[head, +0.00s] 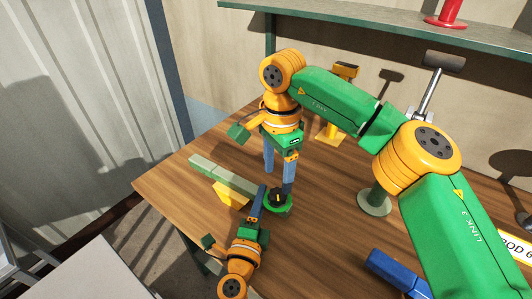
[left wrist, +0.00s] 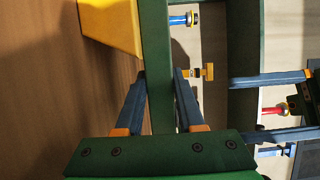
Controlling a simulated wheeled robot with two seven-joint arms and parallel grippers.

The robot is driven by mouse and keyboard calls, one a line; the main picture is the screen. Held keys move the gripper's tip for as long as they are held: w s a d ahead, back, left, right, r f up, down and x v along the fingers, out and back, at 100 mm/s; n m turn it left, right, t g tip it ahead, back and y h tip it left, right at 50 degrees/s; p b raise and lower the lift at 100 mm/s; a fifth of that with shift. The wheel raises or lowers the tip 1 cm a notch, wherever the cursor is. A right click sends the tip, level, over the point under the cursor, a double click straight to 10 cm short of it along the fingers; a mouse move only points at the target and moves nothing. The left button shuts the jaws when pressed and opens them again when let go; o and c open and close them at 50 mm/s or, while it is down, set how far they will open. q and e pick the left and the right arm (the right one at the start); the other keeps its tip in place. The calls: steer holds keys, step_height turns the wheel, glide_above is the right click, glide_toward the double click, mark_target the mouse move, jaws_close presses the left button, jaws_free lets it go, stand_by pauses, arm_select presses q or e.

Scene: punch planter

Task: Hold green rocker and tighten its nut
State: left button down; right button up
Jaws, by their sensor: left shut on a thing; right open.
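The green rocker (head: 222,175) is a long pale green bar by a yellow block (head: 230,194) on the table; it crosses the left wrist view as an upright green bar (left wrist: 158,60). My left gripper (head: 260,192) is shut on the bar, one finger on each side. My right gripper (head: 278,186) is open above the table, pointing down near the bar's right end. Its two blue fingers also enter the left wrist view from the right (left wrist: 235,110), apart from the bar.
A yellow stand (head: 330,133) and a round grey-green base (head: 374,203) with a tall tool stand behind and right. A blue object (head: 396,272) lies at the front right. A green shelf (head: 400,35) runs along the back wall. Wood is clear left of the rocker.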

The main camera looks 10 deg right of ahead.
arm_select(q)
steer(key=shift+c, duration=2.2)
jaws_free()
steer(key=shift+a, duration=0.1)
steer(key=v, duration=1.2)
steer(key=shift+f, duration=0.1)
